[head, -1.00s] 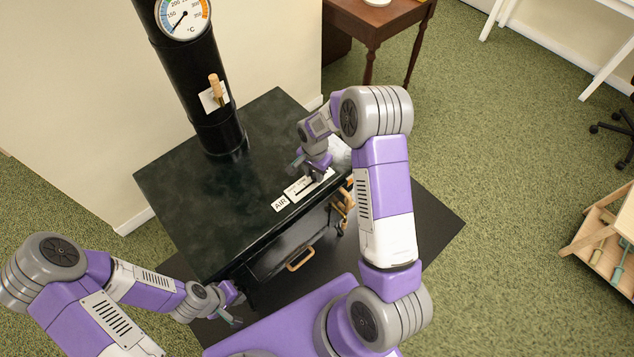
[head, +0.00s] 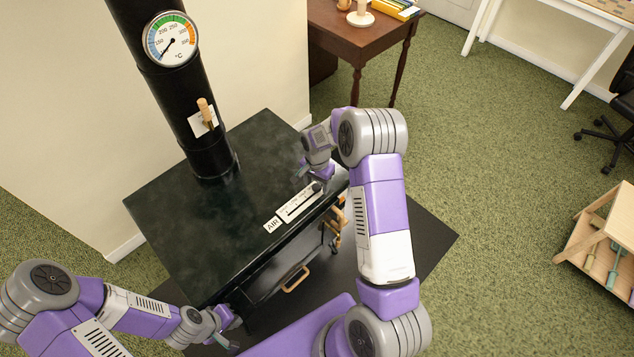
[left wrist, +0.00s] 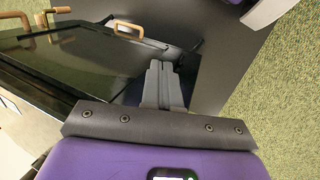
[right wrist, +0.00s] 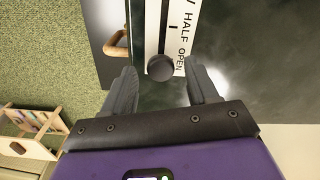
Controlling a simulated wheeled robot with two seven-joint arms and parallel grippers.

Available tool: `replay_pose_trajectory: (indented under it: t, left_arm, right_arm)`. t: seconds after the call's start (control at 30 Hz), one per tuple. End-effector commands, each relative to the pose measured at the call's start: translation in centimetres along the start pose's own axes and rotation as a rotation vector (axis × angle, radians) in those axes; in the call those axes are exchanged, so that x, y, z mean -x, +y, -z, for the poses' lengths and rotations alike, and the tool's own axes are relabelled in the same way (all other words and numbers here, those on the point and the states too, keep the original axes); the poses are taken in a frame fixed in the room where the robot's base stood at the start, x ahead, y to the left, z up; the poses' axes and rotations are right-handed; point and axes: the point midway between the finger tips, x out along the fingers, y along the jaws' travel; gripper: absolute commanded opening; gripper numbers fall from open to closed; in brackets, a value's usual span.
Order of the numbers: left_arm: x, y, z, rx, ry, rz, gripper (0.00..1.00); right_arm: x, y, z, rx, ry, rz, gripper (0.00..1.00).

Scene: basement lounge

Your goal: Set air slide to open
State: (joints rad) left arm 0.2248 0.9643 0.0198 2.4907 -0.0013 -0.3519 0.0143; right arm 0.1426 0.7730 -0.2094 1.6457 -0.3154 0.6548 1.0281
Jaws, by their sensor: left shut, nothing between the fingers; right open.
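The air slide is a white label plate (head: 299,202) with a slot, on the front edge of the black stove top, beside the "AIR" tag (head: 272,225). Its dark round knob (head: 317,187) sits at the right end of the plate. In the right wrist view the knob (right wrist: 160,67) lies beside the word "OPEN". My right gripper (right wrist: 163,72) is open, its fingers on either side of the knob in that picture, apart from it. In the head view it is just behind the knob. My left gripper (left wrist: 161,72) is shut and empty, low by the stove's front.
The stove (head: 205,240) has a black flue with a dial gauge (head: 172,40) and a wooden-handled damper (head: 206,112). Wooden handles (head: 296,279) stick out from its front. A brown table (head: 350,35) stands behind; a wooden rack (head: 600,245) is at right on open carpet.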

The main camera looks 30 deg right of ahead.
Motion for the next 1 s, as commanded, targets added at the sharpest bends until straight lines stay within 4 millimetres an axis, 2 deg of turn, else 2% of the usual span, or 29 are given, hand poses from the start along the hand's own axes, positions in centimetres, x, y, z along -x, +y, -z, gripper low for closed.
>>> replay_pose_trajectory:
  t: [0.17, 0.4, 0.53, 0.7, 1.0]
  left_arm:
    - [0.3, 0.1, 0.0, 0.000, 0.000, 0.000, 0.00]
    - [1.3, 0.5, -0.1, 0.000, 0.000, 0.000, 0.00]
    - [1.6, 0.6, -0.1, 0.000, 0.000, 0.000, 0.00]
    - [1.7, 0.6, -0.1, 0.000, 0.000, 0.000, 0.00]
    - [1.6, 0.6, -0.1, 0.000, 0.000, 0.000, 0.00]
  right_arm:
    - [1.1, 0.0, 0.0, 0.000, 0.000, 0.000, 0.58]
    - [5.2, -0.1, 0.0, -0.001, 0.002, 0.003, 0.58]
    - [6.8, 0.0, 0.0, 0.000, 0.002, 0.002, 0.58]
    - [7.6, 0.0, 0.0, 0.000, 0.000, 0.000, 0.58]
    - [7.6, 0.0, 0.0, 0.000, 0.000, 0.000, 0.58]
